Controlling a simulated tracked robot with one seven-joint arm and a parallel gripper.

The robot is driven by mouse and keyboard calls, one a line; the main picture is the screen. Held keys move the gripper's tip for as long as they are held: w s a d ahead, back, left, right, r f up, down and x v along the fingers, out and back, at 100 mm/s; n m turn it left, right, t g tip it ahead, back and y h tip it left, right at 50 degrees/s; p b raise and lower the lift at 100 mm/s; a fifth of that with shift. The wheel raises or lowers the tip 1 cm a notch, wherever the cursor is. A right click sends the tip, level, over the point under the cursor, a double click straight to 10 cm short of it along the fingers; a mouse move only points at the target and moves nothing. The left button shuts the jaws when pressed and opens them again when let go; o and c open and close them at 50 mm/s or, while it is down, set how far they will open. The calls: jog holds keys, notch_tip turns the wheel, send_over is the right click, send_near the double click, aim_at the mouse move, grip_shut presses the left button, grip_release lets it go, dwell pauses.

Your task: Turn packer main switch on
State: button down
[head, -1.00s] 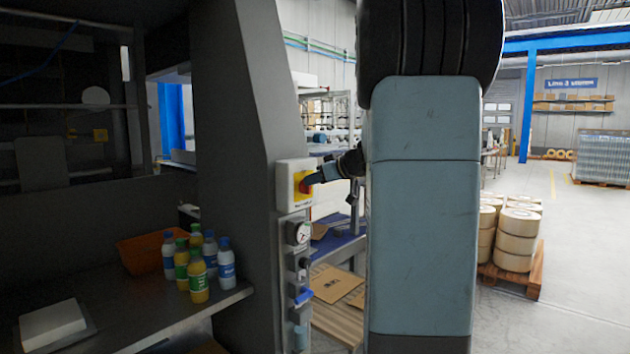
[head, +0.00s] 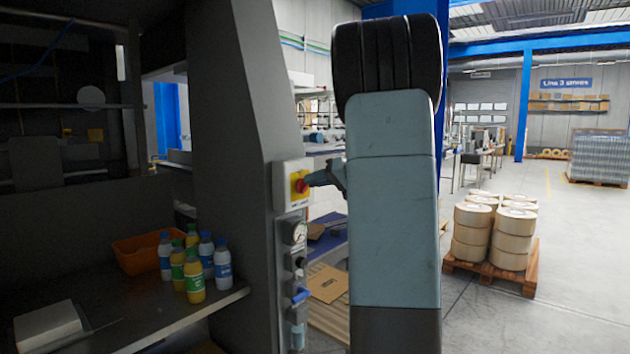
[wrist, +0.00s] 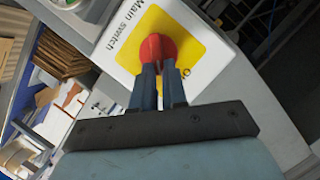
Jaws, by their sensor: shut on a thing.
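The main switch is a red rotary knob (wrist: 157,49) on a yellow plate (wrist: 190,50) in a white box labelled "Main switch". In the head view the switch box (head: 281,189) sits on the dark machine post, with the red knob (head: 298,182) facing right. My gripper (wrist: 160,70) is shut on the red knob, one dark finger on each side of it. In the head view my gripper (head: 316,179) reaches the knob from the right. The fingers hide the lower part of the plate and some of its markings.
Several bottles (head: 195,277) and an orange bin (head: 138,252) stand on the shelf at left. A pallet with rolls (head: 493,270) stands on the open floor at right.

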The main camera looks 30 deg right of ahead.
jog(key=shift+w+d+f+m+t+y, duration=0.1)
jog(key=shift+f+m+t+y, duration=0.3)
jog(key=shift+m, duration=0.95)
jog(key=shift+w+d+f+m+t+y, duration=0.15)
jog(key=shift+f+m+y, duration=0.2)
jog(key=shift+m+y, duration=0.7)
jog(key=shift+s+d+f+m+t+y, duration=0.15)
jog(key=shift+f+m+y, duration=0.25)
jog(key=shift+m, duration=1.2)
jog(key=shift+w, duration=0.1)
jog(key=c, duration=1.2)
grip_release()
jog(key=shift+w, duration=0.1)
jog(key=shift+o, duration=0.2)
jog(key=shift+a, duration=0.1)
jog(key=v, duration=1.4)
jog(key=shift+w, duration=0.1)
